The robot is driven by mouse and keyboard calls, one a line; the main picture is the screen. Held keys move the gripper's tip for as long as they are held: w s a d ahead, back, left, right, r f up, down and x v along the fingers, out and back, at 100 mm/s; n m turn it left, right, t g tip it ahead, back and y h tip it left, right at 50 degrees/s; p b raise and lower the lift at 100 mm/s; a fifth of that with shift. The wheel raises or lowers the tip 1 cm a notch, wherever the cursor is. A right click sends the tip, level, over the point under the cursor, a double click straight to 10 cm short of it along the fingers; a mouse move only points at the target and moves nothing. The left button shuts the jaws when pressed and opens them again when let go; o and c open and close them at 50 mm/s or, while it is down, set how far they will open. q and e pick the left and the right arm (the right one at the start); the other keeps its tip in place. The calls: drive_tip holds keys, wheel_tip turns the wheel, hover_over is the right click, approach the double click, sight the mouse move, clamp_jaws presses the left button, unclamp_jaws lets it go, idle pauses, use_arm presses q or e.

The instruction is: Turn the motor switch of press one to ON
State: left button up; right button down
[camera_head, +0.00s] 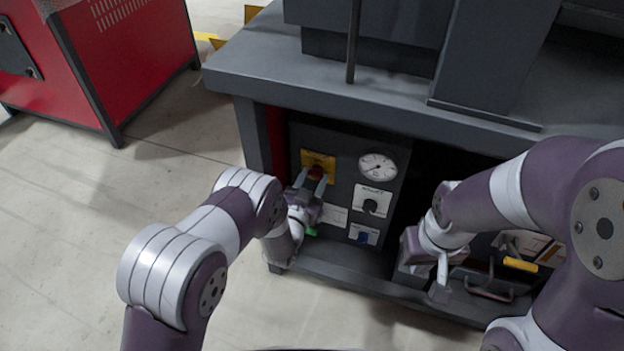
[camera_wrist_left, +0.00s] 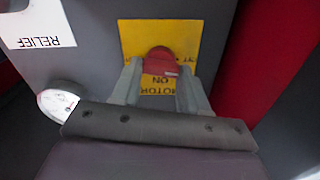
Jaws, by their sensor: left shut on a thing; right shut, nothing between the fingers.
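The motor switch is a red knob (camera_head: 316,172) on a yellow plate (camera_head: 318,159) at the upper left of the dark control panel. In the left wrist view the red knob (camera_wrist_left: 160,62) sits between my fingers, in front of the yellow plate (camera_wrist_left: 130,38) with black lettering including "MOTOR" and "ON". My left gripper (camera_head: 311,179) is shut on this knob, one finger at each side; it also shows in the left wrist view (camera_wrist_left: 159,80). I cannot tell the knob's exact setting. My right gripper (camera_head: 441,289) is shut and empty, low in front of the press, right of the panel.
The grey press table (camera_head: 300,88) overhangs the panel. A red cabinet (camera_head: 130,55) stands at the left. The floor at the left is clear.

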use_arm(q)
drive_tip(key=m+p, duration=0.1)
drive_tip(key=m, duration=0.2)
drive_tip(key=shift+m, duration=0.3)
drive_tip(key=m, duration=0.4)
drive_tip(key=shift+s+m+p, duration=0.1)
drive_tip(key=shift+m+p, duration=0.2)
drive_tip(key=shift+p, duration=0.1)
drive_tip(key=m, duration=0.4)
drive_tip(key=shift+d+f+p, duration=0.1)
drive_tip(key=shift+f+p, duration=0.05)
drive_tip(key=shift+p, duration=0.2)
drive_tip(key=shift+f+m, duration=0.1)
drive_tip(key=shift+m, duration=1.5)
drive_tip(key=o, duration=1.1)
drive_tip(key=shift+c, duration=0.2)
drive_tip(key=shift+s+p, duration=0.1)
drive_tip(key=shift+p, duration=0.25)
